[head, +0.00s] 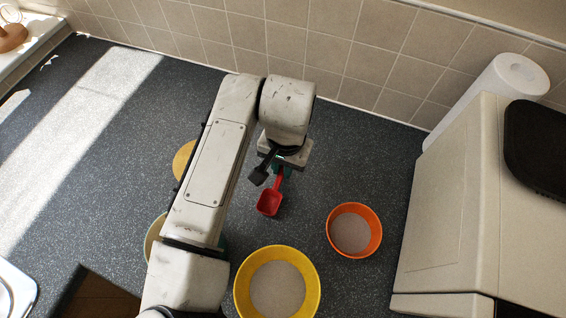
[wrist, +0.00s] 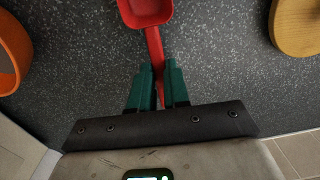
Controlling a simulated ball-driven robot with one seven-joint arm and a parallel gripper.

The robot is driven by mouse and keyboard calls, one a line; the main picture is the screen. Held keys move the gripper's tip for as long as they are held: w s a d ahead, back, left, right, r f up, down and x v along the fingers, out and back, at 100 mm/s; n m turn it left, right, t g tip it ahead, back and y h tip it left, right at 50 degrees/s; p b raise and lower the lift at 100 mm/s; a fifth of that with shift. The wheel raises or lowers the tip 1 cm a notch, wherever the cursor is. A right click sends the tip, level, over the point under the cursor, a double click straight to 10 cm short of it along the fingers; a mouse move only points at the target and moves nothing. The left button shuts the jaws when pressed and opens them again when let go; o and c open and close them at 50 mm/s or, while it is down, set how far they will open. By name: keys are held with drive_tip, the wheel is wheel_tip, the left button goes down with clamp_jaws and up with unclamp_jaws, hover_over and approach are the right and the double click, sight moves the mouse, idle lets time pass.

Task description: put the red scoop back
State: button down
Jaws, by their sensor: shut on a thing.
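The red scoop (head: 269,203) hangs from my gripper in the head view, its bowl toward the bottom of the picture. In the wrist view the red scoop (wrist: 146,10) extends upward from between the green fingers of my gripper (wrist: 158,82), which are shut on its handle. The bowl is partly cut off by the top edge there. The scoop appears held above the dark speckled counter; the exact height cannot be told. In the head view my gripper (head: 281,171) is small and partly hidden by my wrist.
A yellow bowl (head: 310,262) and an orange bowl (head: 372,217), both with pale contents, stand on the counter (head: 380,160). A round wooden thing (head: 182,158) and a pale green bowl (head: 153,236) are partly behind my arm. A cream appliance (head: 445,205) and paper roll (head: 490,95) stand right.

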drive_tip(key=c, duration=1.1)
unclamp_jaws()
wheel_tip(320, 180, up, 12)
drive_tip(key=b, duration=0.2)
drive_tip(key=shift+d+r, duration=0.15)
drive_tip(key=shift+d, duration=0.1)
